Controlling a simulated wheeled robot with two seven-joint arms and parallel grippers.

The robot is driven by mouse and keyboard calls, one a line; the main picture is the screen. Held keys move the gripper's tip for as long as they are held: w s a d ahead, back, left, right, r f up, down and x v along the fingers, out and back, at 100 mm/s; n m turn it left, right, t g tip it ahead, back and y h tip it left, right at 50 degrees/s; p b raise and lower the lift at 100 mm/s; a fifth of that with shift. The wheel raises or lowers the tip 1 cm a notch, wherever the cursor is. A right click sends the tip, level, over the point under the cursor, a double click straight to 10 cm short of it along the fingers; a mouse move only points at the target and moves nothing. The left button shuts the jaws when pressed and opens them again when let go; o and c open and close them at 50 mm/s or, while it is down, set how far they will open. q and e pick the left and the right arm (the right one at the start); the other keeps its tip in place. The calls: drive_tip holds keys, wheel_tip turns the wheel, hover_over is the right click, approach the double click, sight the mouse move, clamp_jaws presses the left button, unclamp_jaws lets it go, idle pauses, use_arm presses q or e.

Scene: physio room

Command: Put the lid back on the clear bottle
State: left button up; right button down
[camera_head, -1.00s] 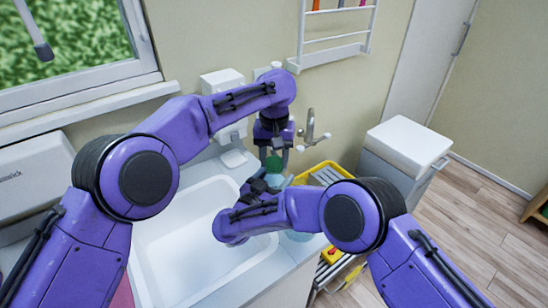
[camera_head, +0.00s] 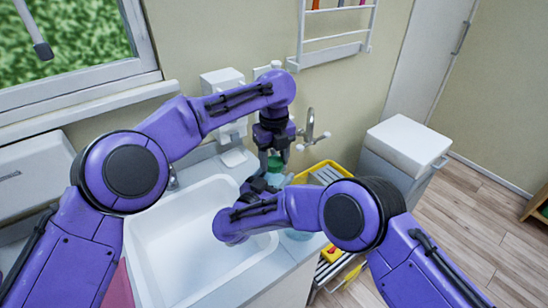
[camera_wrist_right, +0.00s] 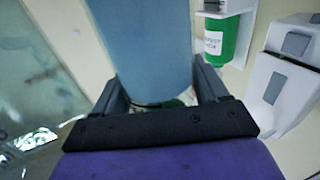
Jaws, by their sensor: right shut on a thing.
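My right gripper (camera_head: 258,187) is beside the clear bottle near the sink's far right corner, partly hidden by my right forearm. In the right wrist view it is shut on the clear bottle (camera_wrist_right: 152,45), bluish and see-through, which stands between its fingers. The bottle (camera_head: 275,180) shows only in part in the head view. My left gripper (camera_head: 276,152) points down above it, with the green lid (camera_head: 275,163) between its fingertips. The lid is right over the bottle's top; I cannot tell whether they touch or whether the left fingers press on the lid.
The white sink (camera_head: 175,240) is left of the bottle. A yellow-rimmed tray (camera_head: 326,165) is to its right. A tap (camera_head: 310,130) and a white dispenser (camera_head: 222,85) are on the wall behind. A green labelled bottle (camera_wrist_right: 222,40) shows in the right wrist view.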

use_arm(q)
drive_tip(key=o, duration=0.3)
drive_tip(key=shift+r, duration=2.3)
drive_tip(key=shift+c, duration=0.4)
